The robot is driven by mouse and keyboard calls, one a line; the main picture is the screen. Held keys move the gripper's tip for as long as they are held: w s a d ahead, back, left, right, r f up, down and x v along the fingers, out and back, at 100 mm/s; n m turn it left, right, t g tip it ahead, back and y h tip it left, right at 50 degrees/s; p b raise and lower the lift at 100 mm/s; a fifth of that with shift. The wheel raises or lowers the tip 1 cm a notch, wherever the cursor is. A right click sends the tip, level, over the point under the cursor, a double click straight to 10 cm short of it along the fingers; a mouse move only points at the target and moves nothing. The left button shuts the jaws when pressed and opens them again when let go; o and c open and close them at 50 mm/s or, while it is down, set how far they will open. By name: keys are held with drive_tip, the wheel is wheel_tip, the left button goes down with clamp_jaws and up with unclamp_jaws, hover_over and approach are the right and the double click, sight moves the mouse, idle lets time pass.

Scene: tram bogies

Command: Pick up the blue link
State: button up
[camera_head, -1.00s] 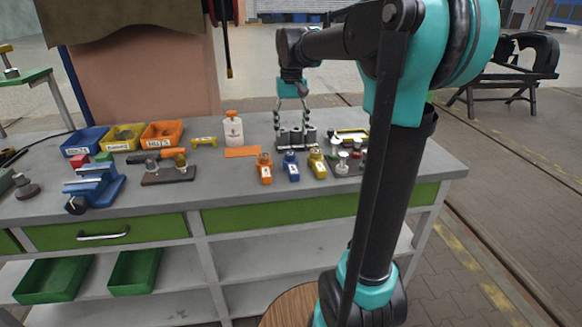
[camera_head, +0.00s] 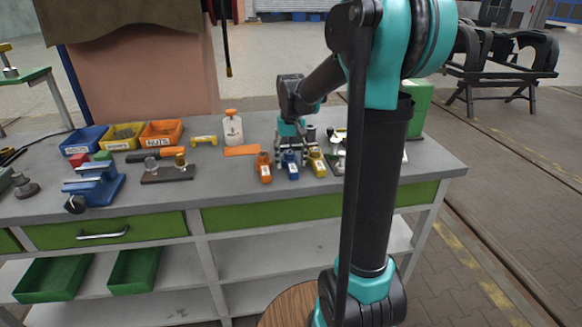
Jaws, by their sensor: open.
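The blue link (camera_head: 291,167) lies on the grey workbench top (camera_head: 220,185), between an orange link (camera_head: 264,168) and a yellow link (camera_head: 317,163). Each has a pale label on its near end. My gripper (camera_head: 291,160) points down at the blue link from above, with its fingers open at either side of the link's far part. The fingers partly hide that part, and I cannot tell whether they touch the link.
A white bottle (camera_head: 233,130) and an orange plate (camera_head: 241,151) are left of the links. Blue (camera_head: 84,141), yellow (camera_head: 122,137) and orange (camera_head: 161,133) bins stand further left, behind a blue vise (camera_head: 95,185). My arm hides part of the bench's right side.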

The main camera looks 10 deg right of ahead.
drive_tip(key=shift+f, duration=0.1)
drive_tip(key=shift+c, duration=0.3)
clamp_jaws()
